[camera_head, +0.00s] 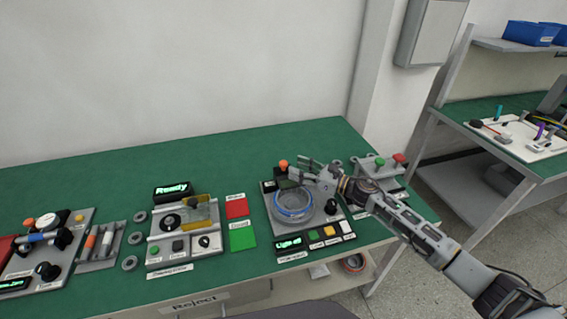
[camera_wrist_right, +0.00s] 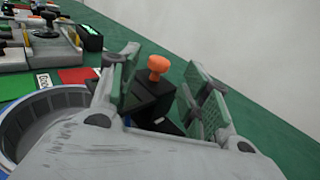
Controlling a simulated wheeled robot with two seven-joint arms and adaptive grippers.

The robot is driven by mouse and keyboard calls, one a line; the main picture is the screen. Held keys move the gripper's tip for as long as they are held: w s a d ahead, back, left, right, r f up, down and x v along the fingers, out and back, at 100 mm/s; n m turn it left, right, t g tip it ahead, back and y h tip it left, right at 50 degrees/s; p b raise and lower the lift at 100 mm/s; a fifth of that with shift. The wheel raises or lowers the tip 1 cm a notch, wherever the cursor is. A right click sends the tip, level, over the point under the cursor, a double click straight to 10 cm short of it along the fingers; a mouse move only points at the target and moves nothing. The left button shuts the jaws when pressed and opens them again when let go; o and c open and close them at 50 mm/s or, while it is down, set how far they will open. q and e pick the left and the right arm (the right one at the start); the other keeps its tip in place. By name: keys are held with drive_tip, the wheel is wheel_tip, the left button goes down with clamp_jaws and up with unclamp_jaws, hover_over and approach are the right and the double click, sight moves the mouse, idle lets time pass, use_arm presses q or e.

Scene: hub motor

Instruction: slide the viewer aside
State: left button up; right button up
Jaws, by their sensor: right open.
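The viewer appears to be the black block with an orange knob (camera_head: 283,165) at the back of the light station. In the right wrist view its black body (camera_wrist_right: 152,98) stands upright between my fingers, with the orange knob (camera_wrist_right: 158,64) on top. My right gripper (camera_head: 301,168) is open and reaches in from the right, just above and behind the round hub motor part. In the wrist view its green-padded fingers (camera_wrist_right: 165,78) stand apart on either side of the block; contact is not clear. My left gripper is out of view.
The round metal part with a blue rim (camera_head: 292,208) sits in front of the viewer. A green card (camera_head: 243,240) and a red card (camera_head: 236,207) lie left. A station with a "Ready" display (camera_head: 172,190) stands farther left.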

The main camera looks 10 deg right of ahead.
sight(284, 162)
drive_tip(key=shift+x, duration=1.2)
drive_tip(key=shift+p+x, duration=0.35)
drive_tip(key=shift+x, duration=1.05)
drive_tip(key=shift+w+a, duration=0.35)
drive_tip(key=shift+a, duration=0.15)
drive_tip(key=c, duration=1)
clamp_jaws()
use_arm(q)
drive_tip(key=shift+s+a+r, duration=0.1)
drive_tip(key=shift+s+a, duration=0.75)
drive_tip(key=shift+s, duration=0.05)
use_arm(e)
drive_tip(key=shift+d, duration=0.1)
